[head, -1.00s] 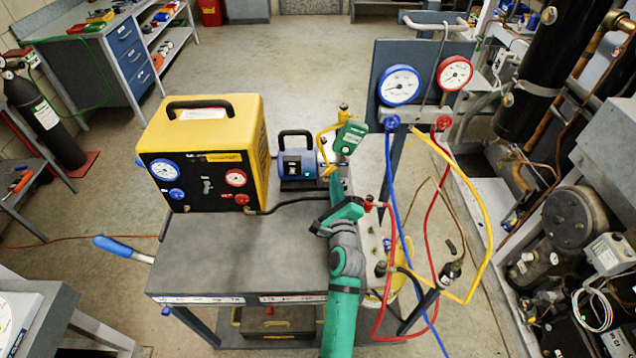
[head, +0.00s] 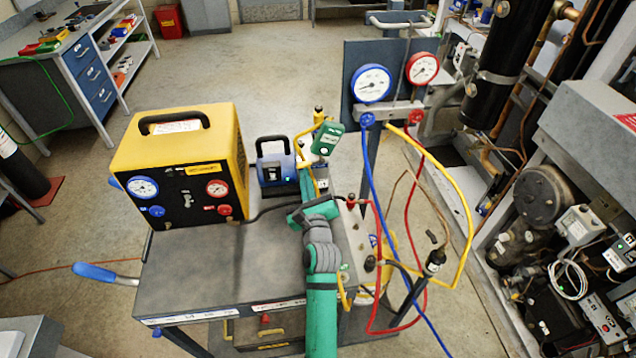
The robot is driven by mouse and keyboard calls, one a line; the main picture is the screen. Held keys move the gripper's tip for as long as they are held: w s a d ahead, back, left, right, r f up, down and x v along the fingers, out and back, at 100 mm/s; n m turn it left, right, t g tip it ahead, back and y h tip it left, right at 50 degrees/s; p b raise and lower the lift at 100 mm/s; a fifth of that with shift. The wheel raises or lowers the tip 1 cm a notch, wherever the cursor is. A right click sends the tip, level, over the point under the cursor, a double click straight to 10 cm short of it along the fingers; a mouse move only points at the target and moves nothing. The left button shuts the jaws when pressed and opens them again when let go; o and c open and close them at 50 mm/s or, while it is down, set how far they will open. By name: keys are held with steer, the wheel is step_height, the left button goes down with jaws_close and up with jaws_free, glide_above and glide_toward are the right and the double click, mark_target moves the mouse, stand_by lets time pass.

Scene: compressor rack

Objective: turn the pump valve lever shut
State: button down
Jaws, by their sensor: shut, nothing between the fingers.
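The pump (head: 273,163) is a small blue and grey unit with a dark carry handle, on the far side of the cart top. Yellow fittings and a yellow hose (head: 306,133) rise at its right side, next to a green gauge with a pale face (head: 325,138). The pump valve lever cannot be picked out clearly among these parts. My gripper (head: 309,178), at the end of my green and grey arm, is just right of the pump and below the green gauge. It is shut and empty. Whether it touches the lever cannot be told.
A yellow machine (head: 178,160) stands left on the grey cart (head: 205,275). A gauge panel (head: 356,55) stands behind, with blue, red and yellow hoses (head: 462,200) looping right of my arm. The compressor rack (head: 580,120) fills the right side. The cart's front top is clear.

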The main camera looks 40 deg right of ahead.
steer(key=shift+w+a+r, duration=0.1)
steer(key=shift+a+r, duration=0.2)
steer(key=shift+r, duration=0.15)
steer(key=shift+w+r, duration=0.15)
stand_by(0.3)
